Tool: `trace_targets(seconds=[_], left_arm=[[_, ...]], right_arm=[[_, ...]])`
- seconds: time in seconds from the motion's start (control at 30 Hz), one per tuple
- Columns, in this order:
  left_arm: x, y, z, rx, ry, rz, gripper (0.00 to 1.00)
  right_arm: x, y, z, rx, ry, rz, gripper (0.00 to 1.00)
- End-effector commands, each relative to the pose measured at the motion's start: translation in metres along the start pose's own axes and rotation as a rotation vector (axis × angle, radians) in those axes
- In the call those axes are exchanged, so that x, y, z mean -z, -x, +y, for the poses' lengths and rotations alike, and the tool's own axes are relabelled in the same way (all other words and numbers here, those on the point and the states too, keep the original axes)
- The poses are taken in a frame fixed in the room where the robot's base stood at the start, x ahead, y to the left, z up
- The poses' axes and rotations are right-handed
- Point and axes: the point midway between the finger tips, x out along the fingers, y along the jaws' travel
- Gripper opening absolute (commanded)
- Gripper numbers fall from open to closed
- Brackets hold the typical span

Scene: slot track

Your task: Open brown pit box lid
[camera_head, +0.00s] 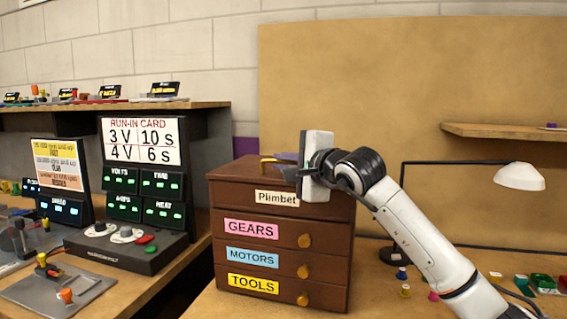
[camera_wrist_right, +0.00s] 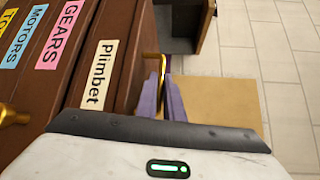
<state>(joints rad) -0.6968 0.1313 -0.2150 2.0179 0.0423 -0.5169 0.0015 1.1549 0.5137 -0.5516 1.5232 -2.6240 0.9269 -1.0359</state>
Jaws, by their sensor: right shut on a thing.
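The brown pit box (camera_head: 283,254) stands on the bench in the middle of the head view. Its lid (camera_head: 234,187) is down, with a "Plimbet" label (camera_head: 277,198) on its front. My right gripper (camera_head: 283,159) reaches in from the right over the lid. Its purple fingers (camera_wrist_right: 163,97) are shut on the lid's brass handle (camera_wrist_right: 153,60), which stands up between them in the wrist view. The gripper body hides part of the lid top in the head view. My left gripper is in neither view.
Below the lid are drawers labelled GEARS (camera_head: 251,229), MOTORS and TOOLS, with brass knobs. A black meter panel (camera_head: 143,200) stands to the left. A white lamp (camera_head: 520,177) and small loose parts are to the right. A tan board (camera_head: 350,80) rises behind.

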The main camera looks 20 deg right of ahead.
Motion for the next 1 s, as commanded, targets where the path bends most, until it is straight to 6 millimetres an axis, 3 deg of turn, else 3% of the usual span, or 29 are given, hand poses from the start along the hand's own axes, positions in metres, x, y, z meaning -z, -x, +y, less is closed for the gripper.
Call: trace_targets(seconds=[1.0], left_arm=[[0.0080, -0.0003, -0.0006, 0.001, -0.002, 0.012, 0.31]], right_arm=[[0.0027, 0.0016, -0.0022, -0.005, -0.005, 0.005, 0.00]])
